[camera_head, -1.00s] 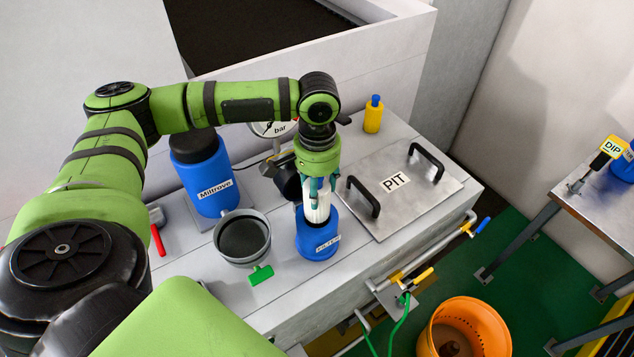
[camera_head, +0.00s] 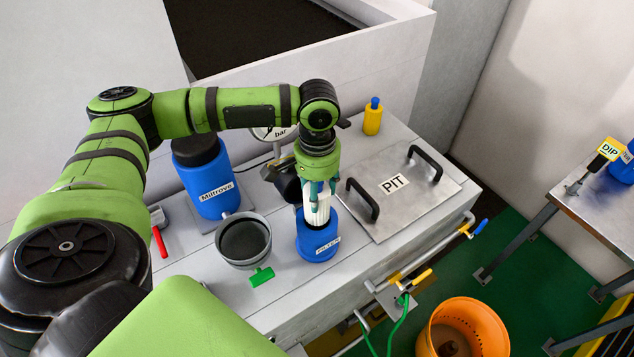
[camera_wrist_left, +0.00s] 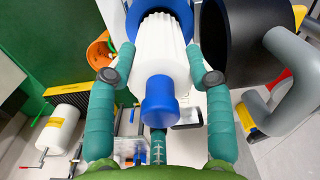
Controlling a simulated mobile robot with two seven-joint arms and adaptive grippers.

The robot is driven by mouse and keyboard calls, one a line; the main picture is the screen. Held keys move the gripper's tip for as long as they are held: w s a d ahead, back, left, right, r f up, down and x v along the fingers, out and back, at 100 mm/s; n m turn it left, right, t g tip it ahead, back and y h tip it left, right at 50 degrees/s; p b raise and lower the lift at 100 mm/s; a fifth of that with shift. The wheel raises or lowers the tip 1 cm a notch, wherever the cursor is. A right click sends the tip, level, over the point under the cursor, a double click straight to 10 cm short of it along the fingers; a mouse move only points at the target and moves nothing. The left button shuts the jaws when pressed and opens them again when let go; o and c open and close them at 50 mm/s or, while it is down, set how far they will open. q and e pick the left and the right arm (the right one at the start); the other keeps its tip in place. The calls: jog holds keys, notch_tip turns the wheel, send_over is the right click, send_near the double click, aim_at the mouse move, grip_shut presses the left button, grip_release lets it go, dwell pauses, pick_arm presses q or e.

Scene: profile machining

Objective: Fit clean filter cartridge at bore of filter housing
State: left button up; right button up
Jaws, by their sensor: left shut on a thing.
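The clean filter cartridge (camera_head: 317,212) is white and pleated, with a blue end cap that shows in the left wrist view (camera_wrist_left: 160,105). My left gripper (camera_head: 319,188) is shut on it from above, its teal fingers on either side. The cartridge is upright above the blue filter housing (camera_head: 317,243), labelled FILTER. Its lower end is at the housing's top and appears partly inside the bore. The bore is mostly hidden by the cartridge and gripper, so I cannot tell how deep it sits. My right gripper is not in view.
A grey cup (camera_head: 243,240) with a green tag stands left of the housing. A blue Miltrove container (camera_head: 204,180) is behind it. A PIT cover plate (camera_head: 400,195) with black handles lies to the right. An orange bin (camera_head: 464,328) stands on the floor.

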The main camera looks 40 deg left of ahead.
pick_arm(q)
jog(key=shift+f+b, duration=1.25)
jog(key=shift+f, duration=2.85)
jog(key=o, duration=1.3)
notch_tip(320, 180, up, 12)
jog(key=shift+f, duration=0.1)
